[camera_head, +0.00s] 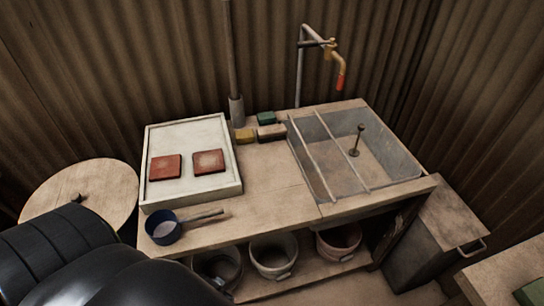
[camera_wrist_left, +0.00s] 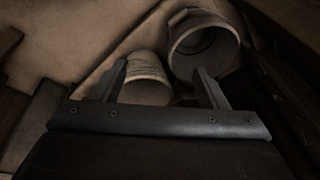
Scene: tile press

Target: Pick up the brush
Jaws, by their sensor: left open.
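A small block with a brown top and paler lower part (camera_head: 271,132) lies at the back of the wooden counter, left of the sink; it looks like the brush, but it is too small to be sure. It sits beside a yellow block (camera_head: 245,136) and a green block (camera_head: 266,118). My left gripper (camera_wrist_left: 165,82) is open and empty in the left wrist view, in front of pale buckets and away from these blocks. Its fingers do not show in the head view. My right gripper is not in view.
A white tray (camera_head: 239,186) holds two red tiles. A blue pan (camera_head: 163,227) stands at the counter's front left. The sink (camera_head: 400,165) with bars across it is at right. Buckets (camera_head: 273,256) stand on the shelf below. The middle of the counter (camera_head: 270,180) is clear.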

